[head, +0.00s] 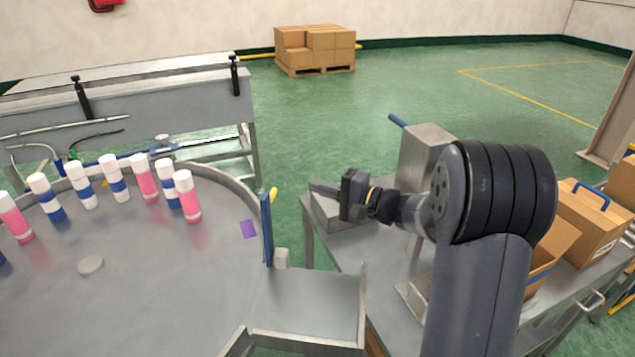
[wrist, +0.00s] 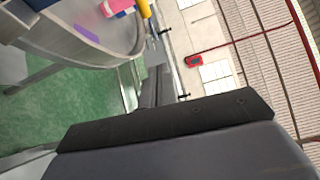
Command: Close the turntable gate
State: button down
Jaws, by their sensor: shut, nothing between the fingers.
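The turntable (head: 150,290) is a round grey metal table with a raised rim, at the left of the head view. The gate (head: 266,228) is a thin blue upright panel at the turntable's right edge, seen nearly edge-on at the far side of the chute mouth. The mouth itself is uncovered. A yellow handle (head: 273,194) shows at the gate's top, and a yellow piece shows in the wrist view (wrist: 144,8). My gripper (head: 322,188) is shut and empty, to the right of the gate and apart from it, pointing left.
Several pink and blue-banded cans (head: 145,178) stand along the turntable's far rim. A grey disc (head: 90,264) and purple patch (head: 248,229) lie on it. A metal chute (head: 305,300) adjoins it. Below my arm is a bench (head: 345,248) with a metal box (head: 424,150).

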jog(key=a+p, duration=0.4)
jog(key=a, duration=0.3)
jog(key=shift+w+a, duration=0.2)
jog(key=shift+a, duration=0.2)
jog(key=shift+s+b, duration=0.15)
jog(key=shift+b, duration=0.55)
